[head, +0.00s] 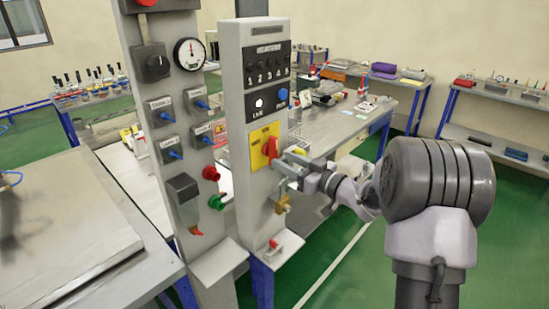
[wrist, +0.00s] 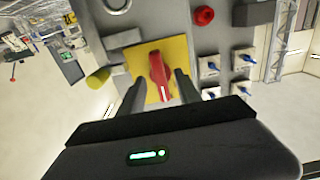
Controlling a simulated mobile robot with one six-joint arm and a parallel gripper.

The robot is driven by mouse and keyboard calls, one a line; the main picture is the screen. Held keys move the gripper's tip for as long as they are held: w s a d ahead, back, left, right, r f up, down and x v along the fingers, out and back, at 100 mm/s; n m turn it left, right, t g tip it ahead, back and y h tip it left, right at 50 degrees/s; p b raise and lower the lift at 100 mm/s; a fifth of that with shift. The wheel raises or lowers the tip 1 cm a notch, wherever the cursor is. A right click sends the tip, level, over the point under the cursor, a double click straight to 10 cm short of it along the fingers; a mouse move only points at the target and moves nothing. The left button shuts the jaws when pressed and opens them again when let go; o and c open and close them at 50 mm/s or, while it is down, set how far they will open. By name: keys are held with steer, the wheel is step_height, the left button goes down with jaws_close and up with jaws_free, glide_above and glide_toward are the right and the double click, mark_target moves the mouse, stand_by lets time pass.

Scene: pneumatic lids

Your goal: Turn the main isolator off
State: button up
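The main isolator is a red rotary handle (head: 272,148) on a yellow plate (head: 258,158), on the front of the grey right-hand panel column. In the head view the handle looks roughly upright, partly hidden by my gripper (head: 288,166). In the wrist view the red handle (wrist: 158,72) stands in front of the yellow plate (wrist: 178,52), slightly tilted. My gripper (wrist: 160,82) is open, with one finger on each side of the handle and visible gaps between. I cannot read the position marks on the plate.
Above the isolator are a row of black knobs (head: 267,72), a white lamp (head: 259,103) and a blue knob (head: 282,94). A brass-coloured padlock or valve (head: 282,204) hangs below.

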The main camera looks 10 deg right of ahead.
mark_target(277, 156)
steer(key=x, duration=0.5)
jaws_close()
